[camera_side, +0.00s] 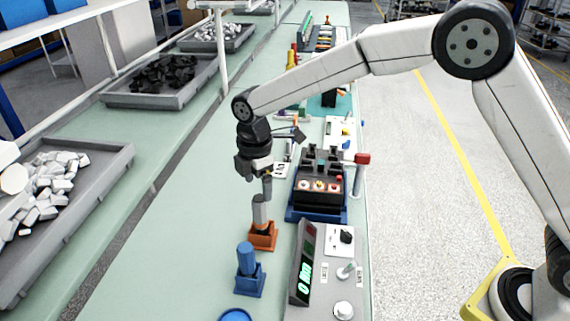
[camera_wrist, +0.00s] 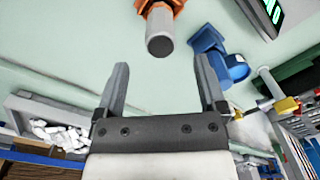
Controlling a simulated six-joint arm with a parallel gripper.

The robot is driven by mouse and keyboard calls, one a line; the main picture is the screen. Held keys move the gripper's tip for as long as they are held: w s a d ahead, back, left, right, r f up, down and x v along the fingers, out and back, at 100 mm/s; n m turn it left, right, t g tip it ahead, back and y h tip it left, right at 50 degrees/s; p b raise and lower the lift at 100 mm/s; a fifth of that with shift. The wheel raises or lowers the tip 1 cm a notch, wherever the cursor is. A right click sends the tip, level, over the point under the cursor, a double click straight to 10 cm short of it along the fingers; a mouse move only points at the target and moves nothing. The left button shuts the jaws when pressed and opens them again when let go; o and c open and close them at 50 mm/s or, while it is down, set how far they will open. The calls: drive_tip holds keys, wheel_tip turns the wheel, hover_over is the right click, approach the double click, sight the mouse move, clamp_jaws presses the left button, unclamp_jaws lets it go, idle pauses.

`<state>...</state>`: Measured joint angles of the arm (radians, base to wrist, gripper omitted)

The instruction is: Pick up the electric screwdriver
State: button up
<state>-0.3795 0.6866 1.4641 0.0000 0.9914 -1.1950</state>
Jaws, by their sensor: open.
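A grey cylindrical tool (camera_side: 260,212) stands upright in an orange holder (camera_side: 263,238) on the green bench. It looks like the electric screwdriver, though its shape is too plain to be sure. In the wrist view, the grey tool (camera_wrist: 160,36) shows end-on at top centre, with the orange holder (camera_wrist: 172,5) behind it. My gripper (camera_side: 267,190) points down just above the grey tool. In the wrist view, my gripper (camera_wrist: 162,68) has its two fingers apart with nothing between them, and the grey tool lies beyond the tips.
A blue cylinder (camera_side: 246,258) stands in a blue holder (camera_side: 249,284) close in front. A breaker fixture (camera_side: 318,190) and a panel with a green display (camera_side: 304,265) stand to the right. Grey trays of parts (camera_side: 100,160) line the left. Bench between is clear.

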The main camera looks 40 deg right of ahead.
sight(259, 198)
drive_tip(key=shift+f, duration=1.3)
drive_tip(key=shift+f, duration=2.6)
drive_tip(key=shift+r, duration=0.1)
clamp_jaws()
drive_tip(key=shift+r, duration=0.15)
